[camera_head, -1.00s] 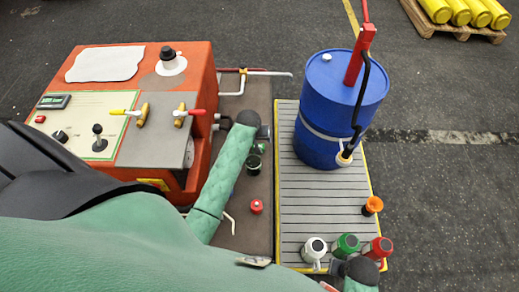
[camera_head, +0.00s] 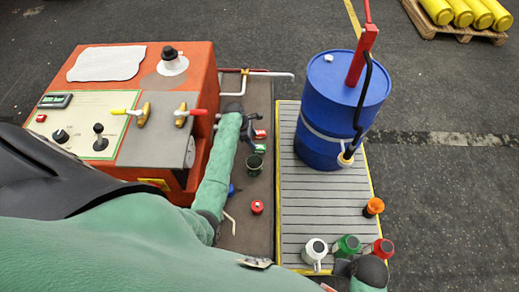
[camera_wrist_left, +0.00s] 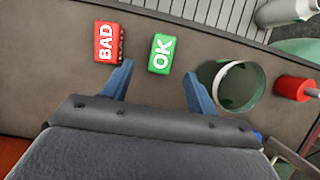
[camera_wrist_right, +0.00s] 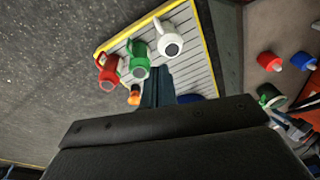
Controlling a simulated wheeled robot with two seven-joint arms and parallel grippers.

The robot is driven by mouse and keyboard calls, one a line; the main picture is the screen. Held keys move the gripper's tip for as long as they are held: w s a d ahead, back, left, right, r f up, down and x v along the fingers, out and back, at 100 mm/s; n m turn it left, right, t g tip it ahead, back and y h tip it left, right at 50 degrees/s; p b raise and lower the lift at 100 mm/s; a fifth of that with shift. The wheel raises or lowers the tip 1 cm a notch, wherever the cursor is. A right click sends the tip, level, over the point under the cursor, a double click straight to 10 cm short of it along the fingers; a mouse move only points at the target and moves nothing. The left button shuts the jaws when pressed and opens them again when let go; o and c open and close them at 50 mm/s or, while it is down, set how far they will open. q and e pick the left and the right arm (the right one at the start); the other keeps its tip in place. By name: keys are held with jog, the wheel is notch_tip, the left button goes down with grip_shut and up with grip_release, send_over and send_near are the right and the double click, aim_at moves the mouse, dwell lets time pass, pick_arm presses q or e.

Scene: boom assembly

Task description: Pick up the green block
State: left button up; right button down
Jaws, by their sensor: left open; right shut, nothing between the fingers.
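The green block (camera_wrist_left: 161,54), marked OK, lies flat on the dark brown surface. In the head view it is a small green piece (camera_head: 260,149) between the orange machine and the slatted platform. My left gripper (camera_wrist_left: 158,72) is open above the surface. In the left wrist view its blue fingertips flank the line to the green block, which appears just beyond them and is not held. In the head view the left gripper (camera_head: 249,132) is beside the block, on its left. My right gripper (camera_wrist_right: 161,72) is shut and empty, near the bottles on the platform.
A red block (camera_wrist_left: 109,42) marked BAD lies beside the green one. The orange machine (camera_head: 200,80) is at left.

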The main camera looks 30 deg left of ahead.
aim_at(259, 147)
pick_arm(q)
jog(key=shift+x, duration=1.2)
jog(key=p+x, duration=0.1)
jog(key=x, duration=0.3)
jog(key=shift+d+r, duration=0.1)
jog(key=shift+w+d+f, duration=0.1)
jog(key=shift+d+f, duration=0.1)
jog(key=shift+f, duration=0.35)
jog(key=c, duration=1.1)
pick_arm(e)
jog(key=f, duration=0.5)
jog(key=shift+w, duration=0.25)
